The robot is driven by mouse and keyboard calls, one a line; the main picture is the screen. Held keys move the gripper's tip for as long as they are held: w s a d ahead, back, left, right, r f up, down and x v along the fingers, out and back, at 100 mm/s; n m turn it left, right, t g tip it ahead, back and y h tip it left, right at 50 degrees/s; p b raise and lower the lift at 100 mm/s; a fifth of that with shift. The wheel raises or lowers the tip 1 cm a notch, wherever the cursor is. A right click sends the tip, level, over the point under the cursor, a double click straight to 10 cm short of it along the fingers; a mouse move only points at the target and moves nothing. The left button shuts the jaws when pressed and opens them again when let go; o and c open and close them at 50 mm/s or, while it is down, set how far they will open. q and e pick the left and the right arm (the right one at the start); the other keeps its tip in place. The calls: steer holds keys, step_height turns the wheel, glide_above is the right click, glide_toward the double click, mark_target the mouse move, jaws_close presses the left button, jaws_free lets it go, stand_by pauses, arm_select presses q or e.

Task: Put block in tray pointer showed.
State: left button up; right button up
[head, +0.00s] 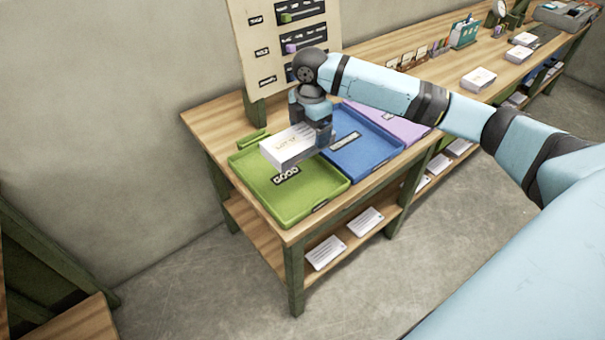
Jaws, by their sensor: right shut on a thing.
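My right gripper (323,137) is shut on a white block (291,146) with small dark print on its top. It holds the block above the far right part of the green tray (318,193). The green tray has a dark label on its floor and no block lies in it. A blue tray (368,163) stands to its right, partly hidden by my gripper. A purple tray (412,128) is beyond that, partly behind my arm. The board (250,45) behind shows rows of labels with a green pointer (290,18) and a purple pointer (291,48). My left gripper is not in view.
The wooden table (207,116) runs to the back right. More white blocks (478,78) and a teal holder (464,34) stand farther along it. Papers lie on the lower shelf (262,232). The grey floor in front is clear.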

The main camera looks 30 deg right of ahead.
mark_target(310, 132)
step_height(310, 132, down, 15)
steer(key=shift+f+b, duration=0.1)
steer(key=shift+b, duration=0.25)
steer(key=o, duration=0.8)
step_height(310, 132, up, 12)
steer(key=shift+r+p, duration=0.1)
steer(key=shift+p, duration=0.25)
steer(key=shift+s, duration=0.1)
